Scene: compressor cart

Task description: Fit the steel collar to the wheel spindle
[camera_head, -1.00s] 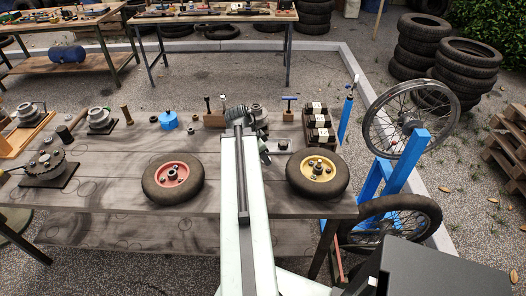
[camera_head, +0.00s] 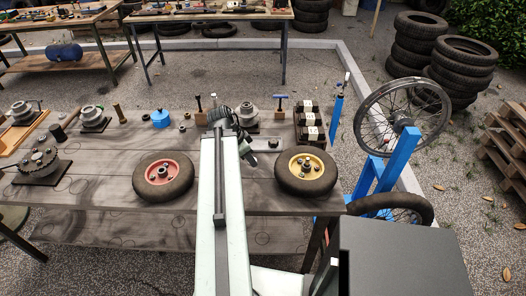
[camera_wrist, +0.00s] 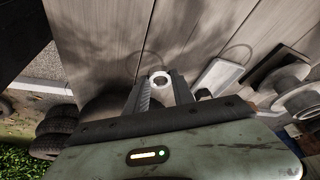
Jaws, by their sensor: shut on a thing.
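My gripper (camera_wrist: 162,88) is shut on the steel collar (camera_wrist: 160,75), a small bright ring held between the fingertips with its hole showing in the wrist view. In the head view my gripper (camera_head: 248,158) is above the bench between two wheels, nearer the yellow-hubbed one; the collar cannot be made out there. The yellow-hubbed wheel (camera_head: 306,170) lies flat at the right end of the bench, with a short spindle (camera_head: 307,167) at its centre. The red-hubbed wheel (camera_head: 163,176) lies flat to the left, also with a central stub. The collar is apart from both.
A pale plate (camera_head: 265,145) lies behind my gripper. A blue stand (camera_head: 390,165) with a spoked wheel is beyond the right edge. Bare bench (camera_head: 105,170) lies left of the red-hubbed wheel.

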